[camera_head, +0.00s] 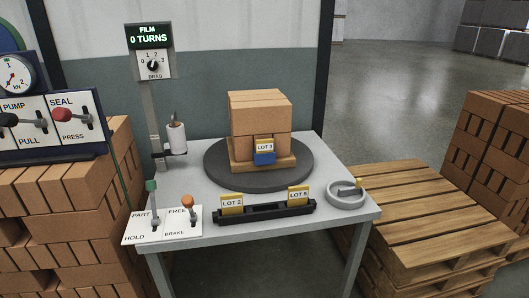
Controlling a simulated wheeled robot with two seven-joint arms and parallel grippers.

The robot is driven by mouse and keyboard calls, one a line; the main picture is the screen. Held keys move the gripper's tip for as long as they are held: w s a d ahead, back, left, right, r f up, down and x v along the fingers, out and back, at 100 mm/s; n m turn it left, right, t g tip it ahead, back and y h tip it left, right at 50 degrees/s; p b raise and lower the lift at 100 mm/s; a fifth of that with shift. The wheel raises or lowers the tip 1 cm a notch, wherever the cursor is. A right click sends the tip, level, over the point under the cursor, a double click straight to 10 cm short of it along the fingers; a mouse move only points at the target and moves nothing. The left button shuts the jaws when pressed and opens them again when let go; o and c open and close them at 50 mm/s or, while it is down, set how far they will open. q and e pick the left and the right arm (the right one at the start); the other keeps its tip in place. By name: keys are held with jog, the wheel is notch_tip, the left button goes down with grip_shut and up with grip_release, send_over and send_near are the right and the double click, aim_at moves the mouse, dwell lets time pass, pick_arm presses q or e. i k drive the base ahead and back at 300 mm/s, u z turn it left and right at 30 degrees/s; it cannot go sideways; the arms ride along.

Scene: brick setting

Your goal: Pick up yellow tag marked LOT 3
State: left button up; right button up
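The yellow tag marked LOT 3 (264,145) is upright at the front of the brick stack, just above a blue block or holder (264,158). The bricks (260,107) sit on a small wooden base (283,164) on the round dark turntable (216,169). Two similar yellow tags, LOT 2 (231,204) and LOT 5 (298,196), stand in a black rack (265,212) at the table's front. The last digit of the right tag is small and hard to read. Neither of my grippers is in view.
A post with a FILM 0 TURNS display (149,36) stands at the table's back left. Levers on white plates (176,226) occupy the front left, a grey round dish (347,194) the right. A wooden pallet (430,210) is right of the table; bricks (70,220) are left.

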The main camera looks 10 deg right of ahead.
aim_at(266, 144)
jog(key=z, duration=1.7)
jog(key=i, duration=1.85)
jog(key=u, duration=2.55)
